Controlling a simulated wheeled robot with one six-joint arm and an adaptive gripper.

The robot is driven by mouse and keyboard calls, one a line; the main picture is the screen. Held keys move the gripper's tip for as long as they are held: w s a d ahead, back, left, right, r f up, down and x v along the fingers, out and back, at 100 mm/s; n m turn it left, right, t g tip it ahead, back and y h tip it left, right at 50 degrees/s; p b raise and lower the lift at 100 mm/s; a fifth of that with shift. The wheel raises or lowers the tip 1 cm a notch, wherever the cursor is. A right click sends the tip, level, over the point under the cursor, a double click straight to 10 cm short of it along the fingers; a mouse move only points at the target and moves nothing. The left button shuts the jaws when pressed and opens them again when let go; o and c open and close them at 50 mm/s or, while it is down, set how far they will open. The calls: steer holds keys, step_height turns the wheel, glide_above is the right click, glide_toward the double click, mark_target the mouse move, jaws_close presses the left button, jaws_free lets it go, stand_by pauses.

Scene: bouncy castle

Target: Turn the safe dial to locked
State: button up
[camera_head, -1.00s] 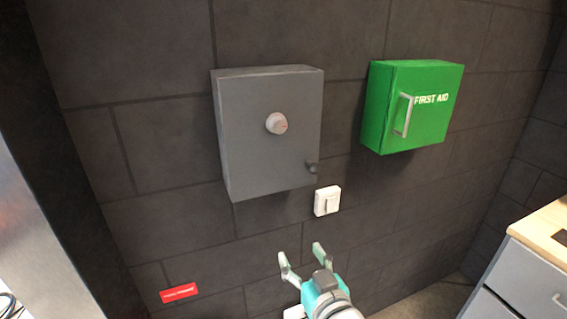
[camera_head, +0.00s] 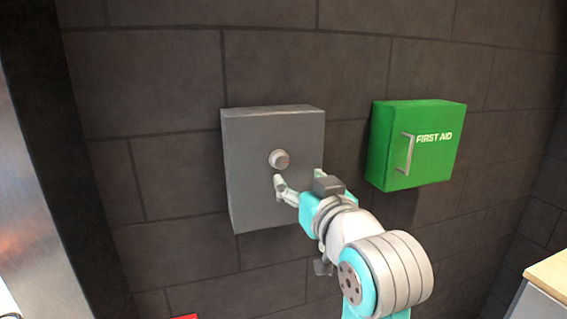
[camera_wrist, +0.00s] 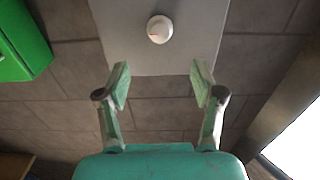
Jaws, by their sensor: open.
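The safe (camera_head: 250,195) is a grey box on the dark block wall, left of centre in the head view. Its round pale dial (camera_head: 279,159) sits on the front face, and it also shows at the top of the wrist view (camera_wrist: 159,30) with a small red mark pointing to one side. My gripper (camera_head: 299,180) is open and empty, in front of the safe and just below and right of the dial. In the wrist view the dial lies beyond the fingertips, apart from them. The safe's small handle at lower right is hidden behind my arm.
A green first aid cabinet (camera_head: 418,145) with a pale handle hangs to the right of the safe. A counter (camera_head: 545,285) stands at the lower right. A red label (camera_head: 185,317) is at the bottom edge. The wall above the safe is clear.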

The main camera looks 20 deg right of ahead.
mark_target(282, 161)
steer(key=w, duration=1)
steer(key=shift+w, duration=0.3)
steer(key=c, duration=1.1)
